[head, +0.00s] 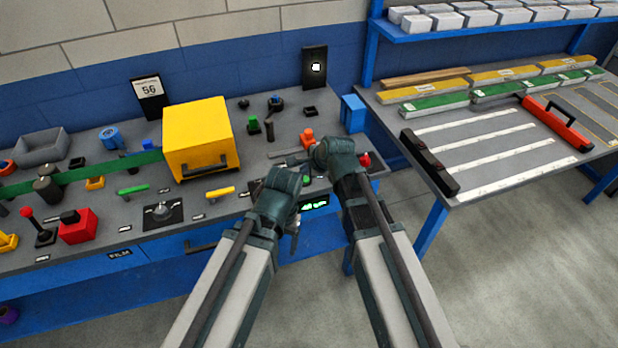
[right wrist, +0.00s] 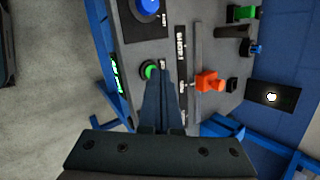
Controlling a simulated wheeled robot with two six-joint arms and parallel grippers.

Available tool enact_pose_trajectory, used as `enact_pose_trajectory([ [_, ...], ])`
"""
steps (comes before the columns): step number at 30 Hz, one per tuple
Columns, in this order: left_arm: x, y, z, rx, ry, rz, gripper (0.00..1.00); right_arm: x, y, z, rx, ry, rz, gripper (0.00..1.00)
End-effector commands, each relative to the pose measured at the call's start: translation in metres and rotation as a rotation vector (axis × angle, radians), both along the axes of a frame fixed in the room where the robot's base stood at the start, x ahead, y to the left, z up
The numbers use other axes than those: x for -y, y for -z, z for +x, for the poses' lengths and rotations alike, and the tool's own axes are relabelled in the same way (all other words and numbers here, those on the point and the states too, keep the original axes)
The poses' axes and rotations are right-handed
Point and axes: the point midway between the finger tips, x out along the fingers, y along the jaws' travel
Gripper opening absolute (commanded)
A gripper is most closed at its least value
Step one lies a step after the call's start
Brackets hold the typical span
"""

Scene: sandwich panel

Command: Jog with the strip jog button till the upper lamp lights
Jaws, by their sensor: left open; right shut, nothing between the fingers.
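A green button (right wrist: 150,70) shows in the right wrist view; in the head view (head: 306,180) it is mostly hidden by my arms. I cannot read which button is the strip jog button. My right gripper (right wrist: 158,82) is shut and empty, its tips over or beside the green button; contact cannot be told. My left gripper (head: 295,224) is open, lower, at the bench's front edge. An upright black panel (head: 315,80) at the back shows a white lit mark; it also shows in the right wrist view (right wrist: 271,97). I cannot tell separate upper and lower lamps.
A yellow box (head: 199,135) stands over a green strip (head: 85,175) on the bench. A green-lit display (head: 315,203) is on the bench front. An orange block (right wrist: 210,82) and a blue knob (right wrist: 148,6) are near my right gripper. A second table (head: 490,190) stands right.

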Motion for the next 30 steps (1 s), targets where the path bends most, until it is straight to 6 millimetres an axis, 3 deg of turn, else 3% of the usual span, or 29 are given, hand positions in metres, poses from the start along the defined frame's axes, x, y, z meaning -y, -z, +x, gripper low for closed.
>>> enact_pose_trajectory([
  [3, 0.0, -0.004, 0.0, 0.0, 0.0, 0.0, 0.76, -0.001, -0.014, 0.023, 0.004, 0.153, 0.133, 0.0],
  [9, 0.0, -0.006, 0.0, 0.0, 0.0, 0.0, 0.76, -0.001, -0.026, 0.041, 0.003, 0.292, 0.266, 0.0],
  [23, 0.0, -0.005, 0.0, 0.0, 0.0, 0.0, 0.76, -0.001, -0.027, 0.044, 0.002, 0.321, 0.293, 0.0],
  [30, 0.0, 0.005, 0.0, 0.0, 0.0, 0.0, 0.76, -0.001, -0.017, 0.043, 0.002, 0.32, 0.293, 0.0],
])
